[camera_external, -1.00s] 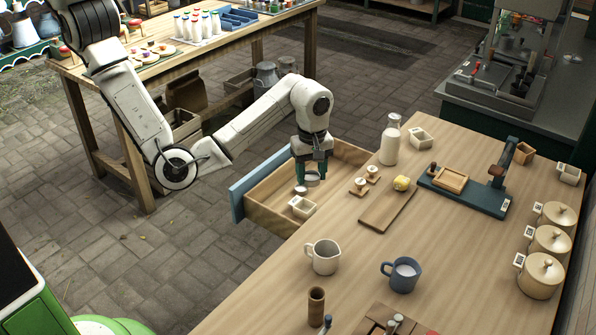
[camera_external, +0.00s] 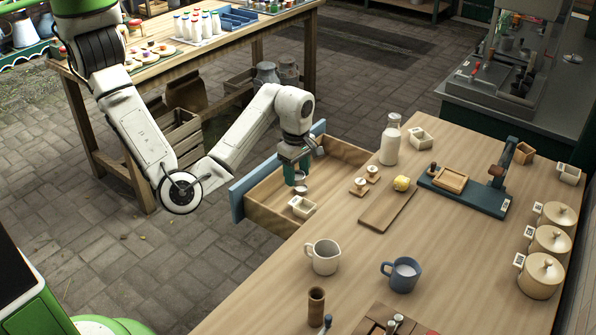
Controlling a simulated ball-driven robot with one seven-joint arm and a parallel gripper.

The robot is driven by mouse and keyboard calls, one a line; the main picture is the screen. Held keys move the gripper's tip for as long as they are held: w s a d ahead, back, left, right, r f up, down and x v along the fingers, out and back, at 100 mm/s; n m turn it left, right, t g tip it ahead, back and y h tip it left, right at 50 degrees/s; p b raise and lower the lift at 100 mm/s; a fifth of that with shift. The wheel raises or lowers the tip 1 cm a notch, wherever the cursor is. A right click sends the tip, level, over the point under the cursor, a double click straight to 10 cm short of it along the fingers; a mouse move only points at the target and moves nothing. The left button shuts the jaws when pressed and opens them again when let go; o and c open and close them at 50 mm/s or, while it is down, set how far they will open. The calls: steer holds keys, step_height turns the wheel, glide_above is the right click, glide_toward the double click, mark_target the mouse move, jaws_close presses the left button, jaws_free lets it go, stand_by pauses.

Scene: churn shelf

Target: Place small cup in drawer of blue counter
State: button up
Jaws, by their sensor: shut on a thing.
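The drawer (camera_external: 266,215) stands pulled out from the left side of the wooden counter, with a blue front panel (camera_external: 237,203) and bare wooden walls. My gripper (camera_external: 297,174) points down over the drawer opening. It is shut on a small pale cup (camera_external: 299,181), which is partly hidden by the dark green fingers. The cup looks to be at or just above the drawer's inside; its exact height and whether it touches the floor cannot be told. A small white square container (camera_external: 302,207) sits inside the drawer at its near end.
Lidded pots (camera_external: 541,275) line the right edge.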

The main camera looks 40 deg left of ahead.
steer(key=w+a+f+n+b, duration=0.3)
steer(key=a+f+n+b, duration=0.4)
steer(key=f+b, duration=0.1)
steer(key=w+a+f+n+b, duration=0.3)
steer(key=a+f+n+b, duration=0.4)
steer(key=shift+n, duration=0.4)
steer(key=f, duration=0.5)
steer(key=f+b, duration=0.1)
steer(key=f, duration=0.4)
steer(key=shift+w+a, duration=0.2)
steer(key=shift+f+b, duration=0.15)
steer(key=shift+b, duration=0.2)
steer(key=o, duration=1)
step_height(320, 180, up, 12)
steer(key=shift+r+p, duration=0.2)
steer(key=shift+p, duration=0.7)
